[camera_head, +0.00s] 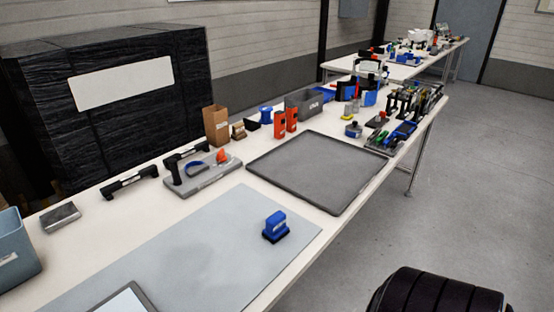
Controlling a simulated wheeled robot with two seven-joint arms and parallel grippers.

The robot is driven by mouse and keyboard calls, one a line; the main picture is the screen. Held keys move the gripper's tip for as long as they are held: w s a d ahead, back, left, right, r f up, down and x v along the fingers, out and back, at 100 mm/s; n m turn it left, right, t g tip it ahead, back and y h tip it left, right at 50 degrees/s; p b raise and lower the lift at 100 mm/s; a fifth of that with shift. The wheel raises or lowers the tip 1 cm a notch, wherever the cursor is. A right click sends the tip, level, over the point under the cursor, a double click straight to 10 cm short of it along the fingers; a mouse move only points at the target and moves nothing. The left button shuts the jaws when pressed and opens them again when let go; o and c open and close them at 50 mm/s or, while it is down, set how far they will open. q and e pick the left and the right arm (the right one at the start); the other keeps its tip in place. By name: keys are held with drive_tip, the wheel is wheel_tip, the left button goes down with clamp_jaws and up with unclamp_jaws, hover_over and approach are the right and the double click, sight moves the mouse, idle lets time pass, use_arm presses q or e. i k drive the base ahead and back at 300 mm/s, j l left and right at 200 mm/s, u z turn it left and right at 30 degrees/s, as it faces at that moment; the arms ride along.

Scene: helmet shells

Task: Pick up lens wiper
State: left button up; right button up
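A small blue block-shaped tool with a grip on top, a pale label and a dark base, which looks like the lens wiper (274,226), stands on the light grey mat (180,245) near its right edge. Nothing touches it and its whole upper side shows. Neither of my grippers shows in the head view.
A dark grey tray (318,172) lies behind the mat on the long white table (262,299). A grey fixture (203,180) with black handles, a blue-grey bin (15,250) and a flat framed panel (125,300) are on the left side. Red tools (285,122) stand farther back. The mat around the wiper is clear.

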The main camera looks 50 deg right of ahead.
sight(276, 229)
drive_tip(key=z, duration=1.5)
